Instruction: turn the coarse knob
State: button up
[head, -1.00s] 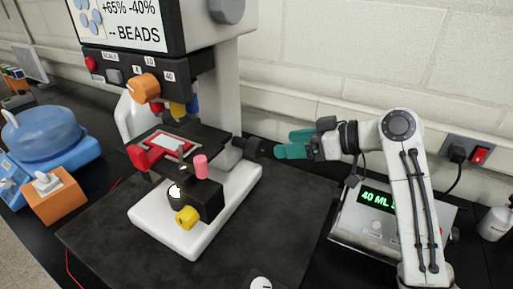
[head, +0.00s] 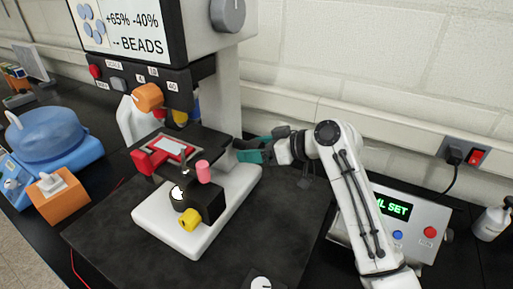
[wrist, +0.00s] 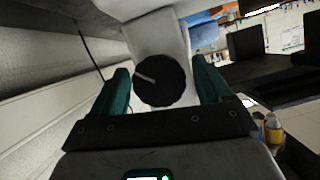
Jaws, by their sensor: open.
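The coarse knob (wrist: 163,82) is a round, black, ridged dial with a pale line on its face, on the side of the white microscope (head: 238,95). In the wrist view it sits between the two teal fingers of my gripper (wrist: 163,78), with a gap on each side. In the head view my gripper (head: 248,149) is at the right side of the microscope's column, level with the stage. It is open and empty. There the fingers mostly hide the knob. I cannot tell how far the fingertips reach past its face.
The stage (head: 200,140) with a red slide holder (head: 150,160) is left of my gripper. A control box (head: 420,225) with a green display stands at the right. A blue centrifuge-like device (head: 48,138) is at the left. The wall runs close behind.

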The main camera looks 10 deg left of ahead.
jog(key=c, duration=1)
jog(key=shift+o, duration=0.2)
jog(key=m+g, duration=0.1)
jog(key=m, duration=0.1)
jog(key=shift+w+m+g+y, duration=0.1)
jog(key=shift+m+g+y, duration=0.3)
jog(key=shift+d+m+g+y+b, duration=0.1)
jog(key=shift+m+g+y+b, duration=0.5)
jog(key=shift+m, duration=0.8)
jog(key=o, duration=1)
jog(key=shift+c, duration=0.2)
